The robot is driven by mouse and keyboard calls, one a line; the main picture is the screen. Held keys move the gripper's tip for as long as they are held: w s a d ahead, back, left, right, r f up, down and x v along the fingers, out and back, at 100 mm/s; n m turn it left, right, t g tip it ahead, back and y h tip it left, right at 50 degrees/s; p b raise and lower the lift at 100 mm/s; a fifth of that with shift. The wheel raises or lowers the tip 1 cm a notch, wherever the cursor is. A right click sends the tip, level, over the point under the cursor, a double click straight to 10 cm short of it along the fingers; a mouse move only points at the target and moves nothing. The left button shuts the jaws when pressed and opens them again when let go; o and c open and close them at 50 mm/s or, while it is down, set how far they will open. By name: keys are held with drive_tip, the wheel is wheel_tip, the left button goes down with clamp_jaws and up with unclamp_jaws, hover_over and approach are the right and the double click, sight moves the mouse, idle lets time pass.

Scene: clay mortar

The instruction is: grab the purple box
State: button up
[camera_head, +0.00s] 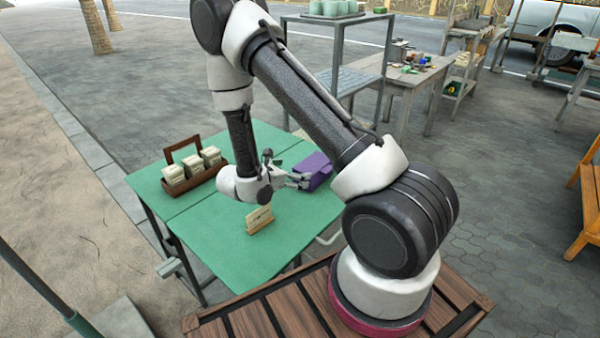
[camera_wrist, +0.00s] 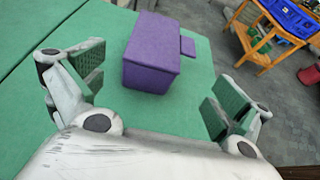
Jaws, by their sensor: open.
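The purple box (camera_head: 315,170) sits on the green table (camera_head: 285,235), near its right edge in the head view. In the wrist view the purple box (camera_wrist: 152,55) lies ahead of my gripper, between the lines of its two fingers and a little beyond their tips. My gripper (camera_wrist: 155,100) is open, with one finger on each side and nothing between them. In the head view my gripper (camera_head: 297,181) is low over the table, close to the left side of the box. I cannot tell there whether it touches the box.
A brown wooden carrier (camera_head: 193,172) with several small packs stands at the table's back left. A small sign on a wooden stand (camera_head: 259,220) is near the table's front. A grey metal shelf (camera_head: 340,85) stands behind the table. The table's front left is clear.

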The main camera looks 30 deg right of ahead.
sight(307, 167)
drive_tip(key=x, duration=0.3)
drive_tip(key=w+x, duration=0.1)
drive_tip(key=x, duration=0.3)
drive_tip(key=shift+d+r, duration=0.1)
drive_tip(key=shift+c, duration=0.4)
drive_tip(key=c, duration=1.5)
